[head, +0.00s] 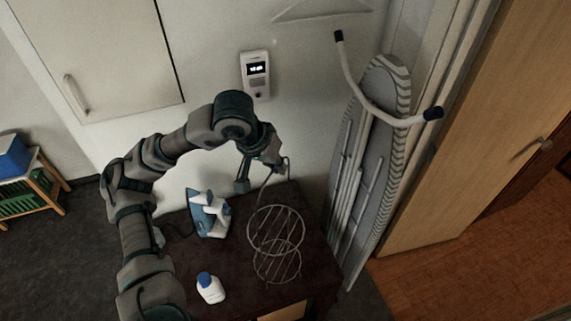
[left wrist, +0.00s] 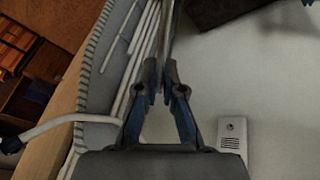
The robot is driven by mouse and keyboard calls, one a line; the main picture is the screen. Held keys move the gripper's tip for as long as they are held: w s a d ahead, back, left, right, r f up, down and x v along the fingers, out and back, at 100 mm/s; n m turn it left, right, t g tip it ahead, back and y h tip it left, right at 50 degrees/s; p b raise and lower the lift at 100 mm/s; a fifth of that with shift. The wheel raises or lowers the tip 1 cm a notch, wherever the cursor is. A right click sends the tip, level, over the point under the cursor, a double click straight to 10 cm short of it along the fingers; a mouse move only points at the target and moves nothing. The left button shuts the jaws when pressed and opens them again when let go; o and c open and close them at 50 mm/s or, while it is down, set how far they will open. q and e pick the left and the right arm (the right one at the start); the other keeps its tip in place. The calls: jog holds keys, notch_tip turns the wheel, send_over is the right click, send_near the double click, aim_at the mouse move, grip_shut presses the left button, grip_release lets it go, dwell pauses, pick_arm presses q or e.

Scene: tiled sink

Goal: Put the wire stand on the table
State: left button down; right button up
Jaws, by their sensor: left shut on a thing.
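The wire stand (head: 277,232), made of thin metal rings, shows over the dark table (head: 238,272) in the head view. I cannot tell whether its base touches the tabletop. My left gripper (head: 284,168) reaches in from the upper left and is shut on the stand's thin upper wire. In the left wrist view, the fingers (left wrist: 164,88) close on a thin wire part of the wire stand (left wrist: 169,38); the rest of the stand is hidden or out of frame there. My right gripper is not in view.
A blue and white iron (head: 208,214) and a white bottle with a blue cap (head: 210,289) stand on the table, left of the wire stand. A folded ironing board (head: 372,165) leans at the wall on the right. An intercom (head: 256,75) hangs on the wall.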

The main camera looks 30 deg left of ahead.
pick_arm(q)
jog(key=w+f, duration=0.1)
jog(key=f, duration=0.1)
jog(key=w+f+p, duration=0.1)
jog(key=w, duration=0.1)
jog(key=shift+d+f, duration=0.1)
jog(key=shift+f, duration=0.3)
jog(key=shift+d+f, duration=0.1)
jog(key=shift+f, duration=0.05)
jog(key=c, duration=1.3)
grip_release()
